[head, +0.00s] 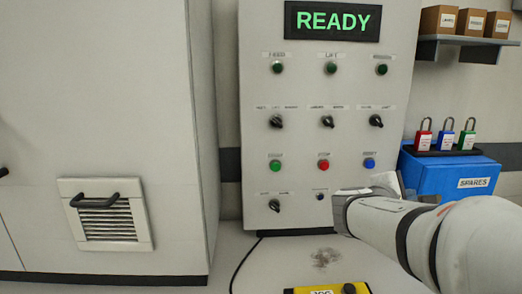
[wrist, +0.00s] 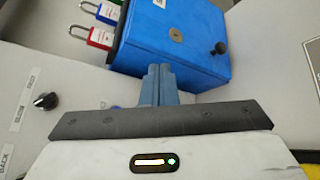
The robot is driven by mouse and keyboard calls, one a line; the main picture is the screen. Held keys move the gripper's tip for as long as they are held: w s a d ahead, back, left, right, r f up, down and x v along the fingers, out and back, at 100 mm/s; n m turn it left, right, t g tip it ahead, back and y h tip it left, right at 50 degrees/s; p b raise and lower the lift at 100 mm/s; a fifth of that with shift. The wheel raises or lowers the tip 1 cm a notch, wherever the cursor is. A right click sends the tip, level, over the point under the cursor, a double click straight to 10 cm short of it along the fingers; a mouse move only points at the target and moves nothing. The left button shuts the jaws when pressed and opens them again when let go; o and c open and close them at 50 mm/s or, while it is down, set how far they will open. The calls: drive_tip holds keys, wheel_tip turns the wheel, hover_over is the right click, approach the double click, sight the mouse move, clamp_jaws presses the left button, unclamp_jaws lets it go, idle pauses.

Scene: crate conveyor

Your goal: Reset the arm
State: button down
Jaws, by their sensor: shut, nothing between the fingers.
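My arm reaches in from the right in the head view. The fingertips appear in front of the lower edge of the blue box (wrist: 185,35). I cannot tell whether they touch it. The panel's display (head: 333,21) reads READY in green.
The panel carries green, red and blue buttons (head: 369,163) and several black knobs (head: 327,121). Red, blue and green padlocks (head: 446,134) stand on the blue SPARES box (head: 440,178). A yellow object (head: 325,290) lies at the bottom edge. A vented cabinet (head: 105,215) stands left.

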drive_tip(key=s+a+r+m+g+y+p, duration=0.2)
drive_tip(key=s+a+m+g+y+p, duration=0.1)
drive_tip(key=s+a+m+y+p, duration=0.3)
drive_tip(key=s+a+r+m+g+y+p, duration=0.3)
drive_tip(key=s+a+m+y+p, duration=0.4)
drive_tip(key=s+a+p, duration=0.4)
drive_tip(key=shift+a+p, duration=0.3)
drive_tip(key=shift+p, duration=1.5)
